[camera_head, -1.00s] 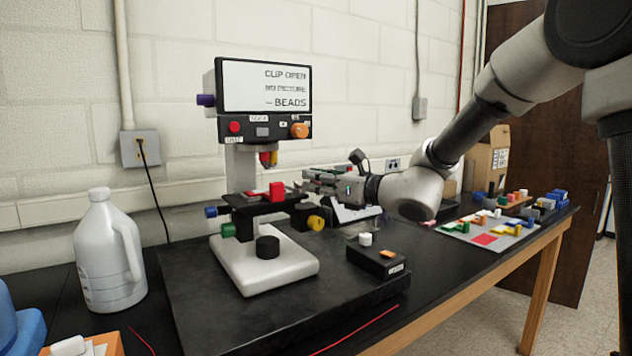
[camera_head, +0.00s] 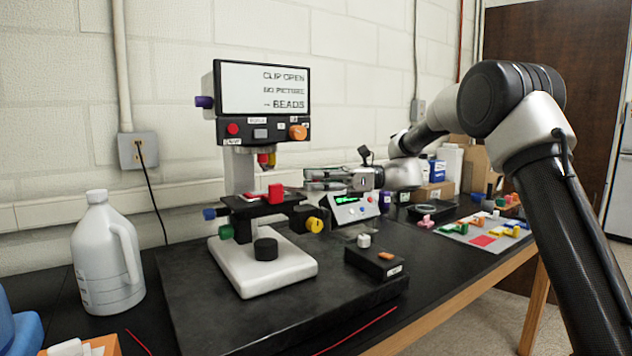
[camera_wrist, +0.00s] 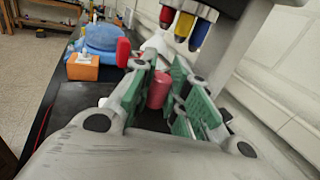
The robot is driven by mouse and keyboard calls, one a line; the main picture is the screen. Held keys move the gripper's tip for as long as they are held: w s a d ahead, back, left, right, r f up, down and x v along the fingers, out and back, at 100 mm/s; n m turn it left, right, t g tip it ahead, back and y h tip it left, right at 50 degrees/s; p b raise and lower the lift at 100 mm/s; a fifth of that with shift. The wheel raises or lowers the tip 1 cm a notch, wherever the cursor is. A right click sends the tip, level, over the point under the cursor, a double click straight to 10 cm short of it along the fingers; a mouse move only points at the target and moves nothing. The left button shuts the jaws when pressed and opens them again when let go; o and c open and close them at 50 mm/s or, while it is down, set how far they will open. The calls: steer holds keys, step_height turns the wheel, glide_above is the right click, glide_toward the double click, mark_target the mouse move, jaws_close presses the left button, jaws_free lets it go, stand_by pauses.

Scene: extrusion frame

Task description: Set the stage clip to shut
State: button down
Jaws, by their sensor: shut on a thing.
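The microscope (camera_head: 243,185) stands on a dark slab, and its screen (camera_head: 265,88) reads "CLIP OPEN", "NO PICTURE" and "BEADS". A red block (camera_head: 275,193), apparently part of the stage clip, stands upright on the black stage (camera_head: 250,207). It also shows left of my fingers in the wrist view (camera_wrist: 122,52). My gripper (camera_head: 308,180) is level, just right of the stage and below the lenses. In the wrist view a pinkish-red cylinder (camera_wrist: 158,88) sits between my green-padded fingers (camera_wrist: 160,95), which are shut on it. I cannot tell whether it joins the red block.
The colored objective lenses (camera_wrist: 184,25) hang close above the fingers. A black box (camera_head: 375,262) with a white knob and a device with a green display (camera_head: 352,205) stand to the right. A white jug (camera_head: 106,255) stands at the left.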

steer(key=shift+w+a+n+g+h, duration=0.1)
steer(key=shift+w+n+g+h, duration=0.15)
steer(key=shift+n+g, duration=0.5)
steer(key=shift+w+a+n+g+h, duration=0.15)
steer(key=shift+n+g+h, duration=0.25)
steer(key=shift+g, duration=0.65)
steer(key=shift+n+g, duration=0.25)
steer(key=shift+g, duration=0.05)
steer(key=c, duration=1.4)
jaws_free()
steer(key=shift+o, duration=0.2)
steer(key=v, duration=1.2)
